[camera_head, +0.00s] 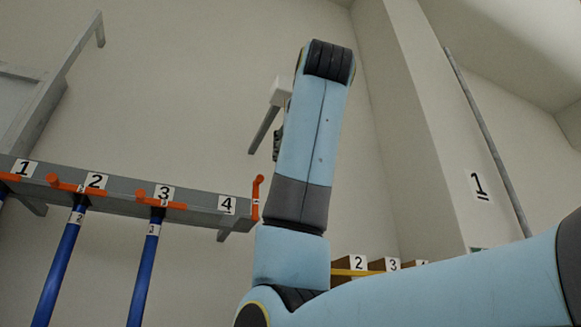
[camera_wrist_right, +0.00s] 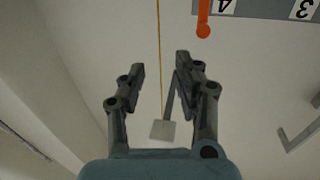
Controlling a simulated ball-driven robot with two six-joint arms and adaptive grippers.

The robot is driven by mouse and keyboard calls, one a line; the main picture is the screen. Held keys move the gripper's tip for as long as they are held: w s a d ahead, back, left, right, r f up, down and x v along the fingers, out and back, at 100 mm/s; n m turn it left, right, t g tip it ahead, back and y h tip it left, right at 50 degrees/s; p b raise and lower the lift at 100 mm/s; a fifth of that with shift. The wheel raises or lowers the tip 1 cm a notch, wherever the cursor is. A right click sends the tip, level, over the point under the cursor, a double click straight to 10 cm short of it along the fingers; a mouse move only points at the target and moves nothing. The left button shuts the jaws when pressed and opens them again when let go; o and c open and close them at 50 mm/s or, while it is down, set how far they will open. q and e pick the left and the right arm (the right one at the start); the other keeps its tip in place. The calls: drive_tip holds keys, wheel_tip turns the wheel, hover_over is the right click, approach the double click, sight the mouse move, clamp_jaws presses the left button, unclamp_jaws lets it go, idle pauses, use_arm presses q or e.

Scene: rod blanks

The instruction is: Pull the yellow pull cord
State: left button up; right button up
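The yellow pull cord (camera_wrist_right: 158,45) shows in the right wrist view as a thin line, running from the top edge down toward a pale box (camera_wrist_right: 163,130) with a grey arm (camera_wrist_right: 170,97). My right gripper (camera_wrist_right: 160,68) is open, and the cord appears between its two fingers. I cannot tell how far beyond the fingertips it hangs. In the head view, only a dark sliver of my right gripper (camera_head: 278,143) shows beside my arm, and the cord is hidden. My left gripper is not in view.
A grey rack (camera_head: 130,193) labelled 1 to 4 has orange hooks (camera_head: 257,195) and hanging blue rods (camera_head: 60,268). The pale box (camera_head: 281,92) also shows high on the wall. Brown numbered boxes (camera_head: 345,265) and a grey pole (camera_head: 490,145) are at right.

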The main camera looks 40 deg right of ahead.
drive_tip(key=p+x, duration=0.4)
drive_tip(key=x, duration=0.6)
drive_tip(key=shift+w+p, duration=0.15)
drive_tip(key=shift+p, duration=0.15)
drive_tip(key=shift+d, duration=0.1)
drive_tip(key=c, duration=0.6)
clamp_jaws()
unclamp_jaws()
